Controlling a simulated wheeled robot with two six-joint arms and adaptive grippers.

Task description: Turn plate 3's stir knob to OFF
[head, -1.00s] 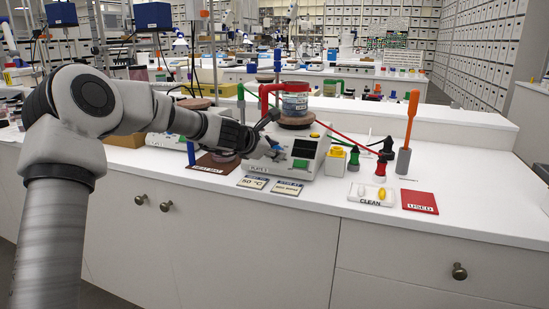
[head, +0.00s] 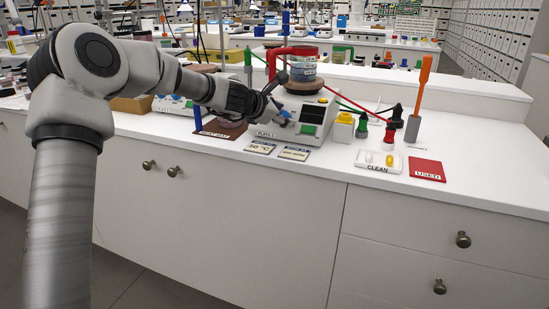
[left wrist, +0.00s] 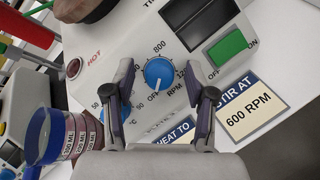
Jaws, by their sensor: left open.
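In the left wrist view the blue stir knob (left wrist: 158,73), marked OFF, 800 and RPM, has a small white mark that seems to point down toward OFF. My left gripper (left wrist: 159,78) is open, one finger on each side of this knob; contact cannot be told. A second blue knob (left wrist: 122,108) is partly hidden by the left finger. In the head view my left gripper (head: 276,107) is at the plate's front. My right gripper is out of view.
A green switch (left wrist: 228,47) and dark display lie close to the knob. Cards reading 50 °C (head: 260,147) and STIR AT 600 RPM (left wrist: 250,105) lie before the plate. Dropper bottles, a CLEAN tray (head: 378,161) and a red USED mat (head: 427,170) are at right.

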